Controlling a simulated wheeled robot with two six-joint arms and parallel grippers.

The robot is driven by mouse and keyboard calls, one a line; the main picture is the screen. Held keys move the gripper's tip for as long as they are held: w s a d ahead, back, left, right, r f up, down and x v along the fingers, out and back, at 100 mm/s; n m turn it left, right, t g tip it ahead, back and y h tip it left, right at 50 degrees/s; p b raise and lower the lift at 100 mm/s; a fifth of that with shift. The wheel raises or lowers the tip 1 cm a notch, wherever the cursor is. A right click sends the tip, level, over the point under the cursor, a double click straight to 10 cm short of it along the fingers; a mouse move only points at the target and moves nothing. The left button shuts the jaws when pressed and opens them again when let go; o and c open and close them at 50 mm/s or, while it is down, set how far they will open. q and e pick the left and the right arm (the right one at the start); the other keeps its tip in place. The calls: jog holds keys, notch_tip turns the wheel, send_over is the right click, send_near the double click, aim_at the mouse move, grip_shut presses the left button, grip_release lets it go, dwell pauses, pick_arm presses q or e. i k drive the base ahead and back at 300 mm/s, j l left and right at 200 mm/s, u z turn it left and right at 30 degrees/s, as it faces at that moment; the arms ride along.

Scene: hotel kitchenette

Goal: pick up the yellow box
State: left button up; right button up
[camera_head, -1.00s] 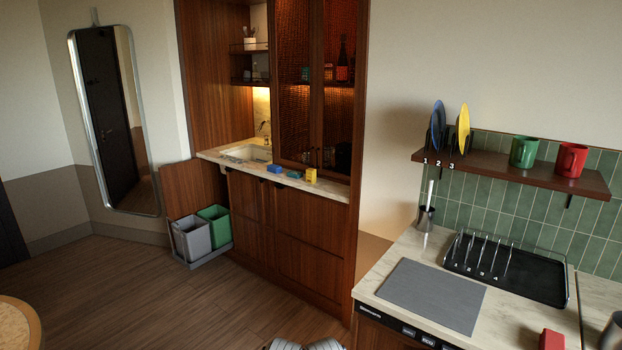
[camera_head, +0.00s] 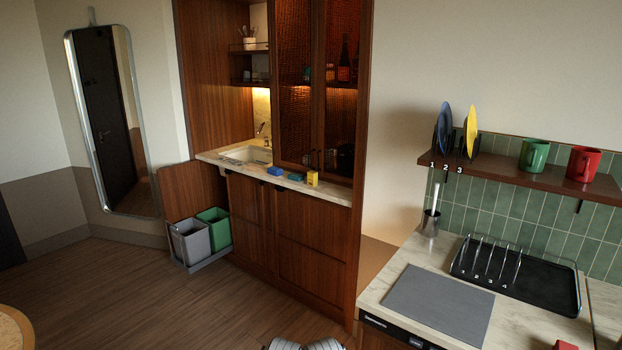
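The yellow box (camera_head: 312,178) is small and stands upright near the front edge of the marble counter (camera_head: 335,191), at the right end of the sink unit. A flat dark teal-blue item (camera_head: 296,177) and a blue item (camera_head: 275,171) lie to its left on the same counter. The box is across the floor from me, far out of contact with my body. Neither gripper shows in the head view; only a grey-white part of mine shows at the bottom middle edge.
Grey and green bins (camera_head: 189,241) stand on a pulled-out tray left of the sink cabinet. A nearer counter with a grey board (camera_head: 438,305) and a black dish rack (camera_head: 520,277) fills the right. Wooden floor (camera_head: 180,305) is open ahead; a round table edge (camera_head: 14,327) is at lower left.

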aim_at(312, 176)
jog(key=i+j, duration=0.2)
jog(key=i, duration=0.35)
jog(key=i+j, duration=0.2)
jog(key=i, duration=0.3)
jog(key=i+j, duration=0.2)
jog(key=i, duration=0.35)
jog(key=i+j, duration=0.15)
jog(key=i, duration=0.35)
jog(key=i+j, duration=0.2)
jog(key=i, duration=0.35)
jog(key=i+j, duration=0.2)
jog(key=i, duration=0.35)
jog(key=z, duration=1.25)
